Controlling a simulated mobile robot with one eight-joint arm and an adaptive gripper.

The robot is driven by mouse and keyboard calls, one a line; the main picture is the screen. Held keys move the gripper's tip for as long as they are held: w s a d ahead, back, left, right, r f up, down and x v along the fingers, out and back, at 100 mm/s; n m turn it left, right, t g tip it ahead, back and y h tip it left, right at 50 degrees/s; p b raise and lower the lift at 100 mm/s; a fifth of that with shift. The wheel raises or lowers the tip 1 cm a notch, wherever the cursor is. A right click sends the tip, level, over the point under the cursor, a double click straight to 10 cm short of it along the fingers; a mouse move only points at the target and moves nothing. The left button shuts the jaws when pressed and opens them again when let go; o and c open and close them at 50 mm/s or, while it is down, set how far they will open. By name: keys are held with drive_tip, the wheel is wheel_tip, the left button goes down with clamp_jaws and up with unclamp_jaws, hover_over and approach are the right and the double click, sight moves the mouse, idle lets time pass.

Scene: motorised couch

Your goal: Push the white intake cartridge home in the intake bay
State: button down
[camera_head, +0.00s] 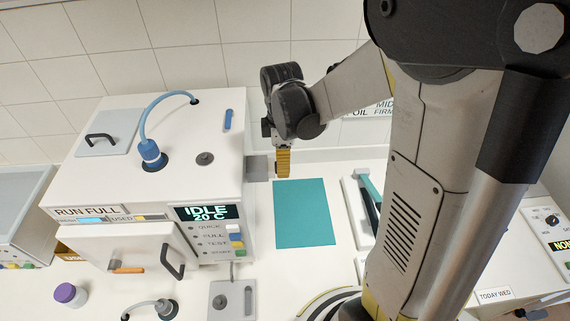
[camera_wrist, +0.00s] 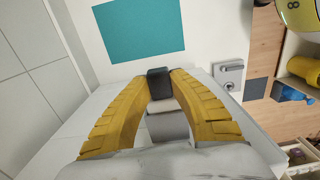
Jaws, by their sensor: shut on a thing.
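My gripper (camera_head: 283,170) has yellow fingers pointing down, just right of the white machine (camera_head: 175,180). In the wrist view its fingertips (camera_wrist: 160,78) close on a dark grey block (camera_wrist: 160,92), and a paler grey rounded part lies behind it toward the palm. I cannot tell whether these belong to the white intake cartridge, and no plainly white cartridge shows. A grey box-like part (camera_head: 257,168) juts from the machine's right side, level with the fingers and close to them. I cannot tell whether it is the intake bay or whether the fingers touch it.
A teal mat (camera_head: 304,214) lies on the white counter. A tray with a dark-handled tool (camera_head: 368,205) is right of it, close to my arm. The machine's display (camera_head: 208,213) reads IDLE 20 C. A purple-capped jar (camera_head: 69,295) stands at front left. The tiled wall is behind.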

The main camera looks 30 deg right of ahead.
sight(276, 165)
drive_tip(key=shift+w+a, duration=0.3)
drive_tip(key=shift+a, duration=0.5)
drive_tip(key=c, duration=1.2)
unclamp_jaws()
wheel_tip(276, 165, up, 12)
